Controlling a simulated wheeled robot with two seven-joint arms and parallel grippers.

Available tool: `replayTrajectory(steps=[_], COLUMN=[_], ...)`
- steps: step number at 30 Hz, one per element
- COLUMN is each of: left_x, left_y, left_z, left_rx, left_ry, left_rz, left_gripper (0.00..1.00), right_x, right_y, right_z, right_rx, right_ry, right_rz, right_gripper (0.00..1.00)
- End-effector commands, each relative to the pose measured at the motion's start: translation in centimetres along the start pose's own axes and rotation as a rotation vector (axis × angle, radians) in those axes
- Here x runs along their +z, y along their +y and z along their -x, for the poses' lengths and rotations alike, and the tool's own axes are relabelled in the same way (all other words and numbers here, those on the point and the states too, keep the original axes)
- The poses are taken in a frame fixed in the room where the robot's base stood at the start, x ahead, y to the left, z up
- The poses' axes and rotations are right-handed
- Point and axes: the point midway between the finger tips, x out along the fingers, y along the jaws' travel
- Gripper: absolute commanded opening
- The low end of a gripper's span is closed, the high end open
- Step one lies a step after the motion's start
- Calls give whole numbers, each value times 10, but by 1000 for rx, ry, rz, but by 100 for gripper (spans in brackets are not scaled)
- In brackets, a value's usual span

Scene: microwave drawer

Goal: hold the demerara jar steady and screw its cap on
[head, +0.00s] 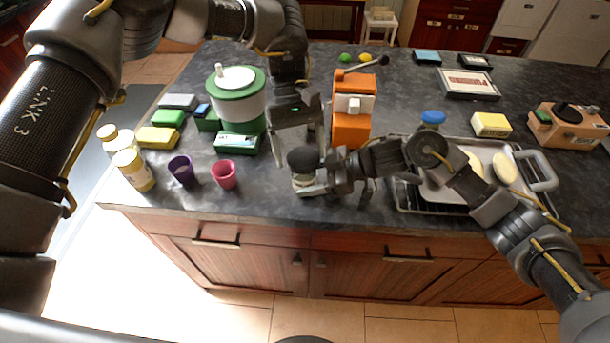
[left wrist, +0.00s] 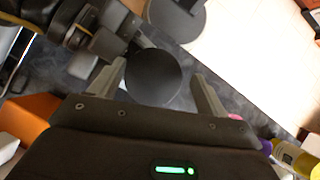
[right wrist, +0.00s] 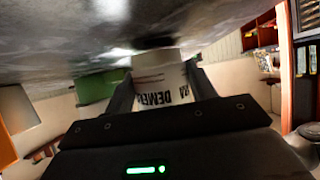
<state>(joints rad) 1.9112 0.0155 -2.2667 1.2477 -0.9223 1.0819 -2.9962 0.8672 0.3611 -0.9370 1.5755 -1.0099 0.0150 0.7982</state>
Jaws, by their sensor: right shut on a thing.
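The demerara jar (head: 304,184) stands upright near the counter's front edge, with a round black cap (head: 302,159) over its top. My right gripper (right wrist: 158,85) is shut on the jar's body from the side; the jar's label (right wrist: 160,97) reads upside down between its fingers in the right wrist view. My left gripper (head: 299,148) points down over the jar, open. In the left wrist view, the cap (left wrist: 154,77) lies between its two fingers with a gap on each side. How far the cap is seated on the jar cannot be told.
An orange machine (head: 352,128) stands just behind the jar. A pink cup (head: 225,174) and a purple cup (head: 181,170) stand left, near a green-and-white canister (head: 238,100). A tray (head: 437,190) lies right, partly under my right arm. The counter's front edge is close.

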Motion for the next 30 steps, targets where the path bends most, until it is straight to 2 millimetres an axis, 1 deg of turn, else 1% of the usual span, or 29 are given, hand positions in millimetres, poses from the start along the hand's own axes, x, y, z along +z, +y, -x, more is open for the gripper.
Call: replayTrajectory(steps=[5, 12, 15, 22, 30], left_x=[1, 2, 2, 2, 2], left_y=[1, 1, 2, 1, 1], left_z=[-1, -1, -1, -1, -1], left_rx=[14, 162, 201, 234, 399], left_ry=[-4, -9, -6, -6, -8], left_rz=[12, 245, 312, 368, 635], left_gripper=[78, 78, 78, 78, 78], right_x=[-2, -2, -2, -2, -2], right_y=[0, -1, 0, 0, 0], right_z=[-1, -1, -1, -1, -1], right_rx=[-1, -2, -1, 0, 0], right_ry=[3, 4, 4, 4, 4], right_rz=[1, 2, 1, 0, 0], right_gripper=[15, 15, 15, 15, 15])
